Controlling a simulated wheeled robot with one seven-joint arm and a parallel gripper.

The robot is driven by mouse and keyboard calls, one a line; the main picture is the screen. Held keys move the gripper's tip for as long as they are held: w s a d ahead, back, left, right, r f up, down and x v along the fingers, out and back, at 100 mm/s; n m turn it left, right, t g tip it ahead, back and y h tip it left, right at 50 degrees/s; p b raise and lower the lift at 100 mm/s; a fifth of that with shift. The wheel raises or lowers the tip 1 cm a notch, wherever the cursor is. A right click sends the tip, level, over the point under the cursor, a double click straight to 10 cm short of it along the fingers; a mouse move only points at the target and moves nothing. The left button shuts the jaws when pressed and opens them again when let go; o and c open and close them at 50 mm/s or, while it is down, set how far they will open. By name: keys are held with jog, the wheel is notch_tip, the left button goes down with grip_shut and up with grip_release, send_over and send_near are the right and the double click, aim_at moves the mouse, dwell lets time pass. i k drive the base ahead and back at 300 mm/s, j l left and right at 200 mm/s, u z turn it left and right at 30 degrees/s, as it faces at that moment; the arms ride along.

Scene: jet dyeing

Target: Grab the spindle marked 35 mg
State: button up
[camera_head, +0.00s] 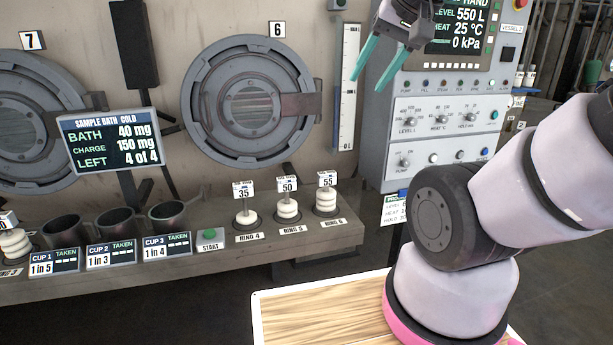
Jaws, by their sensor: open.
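The spindle marked 35 (245,217) stands upright at ring 4 on the bench, with a white disc low on it and a small sign reading 35 on top. The unit line on its sign is too small to read. Spindles marked 50 (288,208) and 55 (326,200) stand to its right at rings 5 and 6, with more white discs. My gripper (369,75) is open and empty, with teal fingers pointing down and left. It is high in the picture, above and to the right of the spindles, in front of the wall and control panel.
Metal cups (166,216) with label cards stand left of the green START button (210,234) on the bench (200,268). A screen (110,141) reads bath 40 mg. The control panel (443,129) stands at right. A wooden board (320,318) lies below my arm.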

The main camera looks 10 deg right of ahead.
aim_at(246, 218)
jog(key=i+l+u, duration=0.15)
jog(key=l+u, duration=0.2)
jog(key=l, duration=0.25)
jog(key=i+l+u, duration=0.1)
jog(key=l+u, duration=0.3)
jog(key=l, duration=0.25)
jog(key=i+l+u, duration=0.35)
jog(key=i+l, duration=0.2)
jog(key=l, duration=0.2)
